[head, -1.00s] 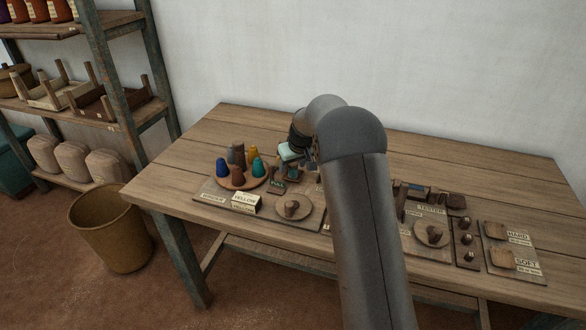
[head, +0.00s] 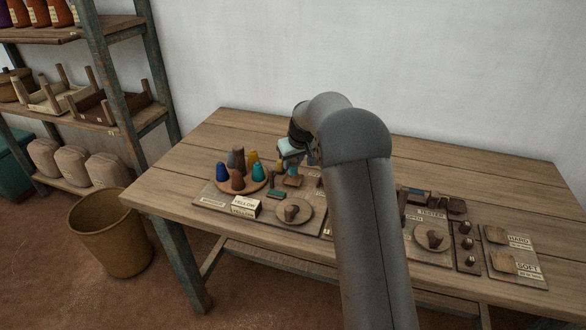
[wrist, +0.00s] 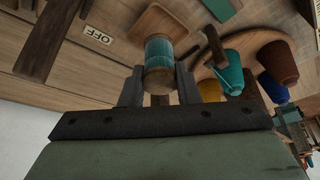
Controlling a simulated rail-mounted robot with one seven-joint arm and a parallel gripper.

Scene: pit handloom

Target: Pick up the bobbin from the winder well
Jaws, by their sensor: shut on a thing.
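My gripper (wrist: 158,76) is shut on the bobbin (wrist: 158,52) in the wrist view. The bobbin is a short wooden spool with teal thread around its middle, held between the two grey fingers. Its far wooden end points away from the palm. In the head view my gripper (head: 291,150) is over the back left part of the workbench, just right of the cone tray. The winder well is not clearly visible. An OFF label (wrist: 97,34) lies left of the bobbin in the wrist view.
A round wooden tray (head: 259,187) holds several coloured yarn cones close beside my gripper. A YELLOW sign (head: 245,203) and a round plate (head: 306,219) stand nearer the front edge. My arm hides the bench's middle. The bench's back left is clear.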

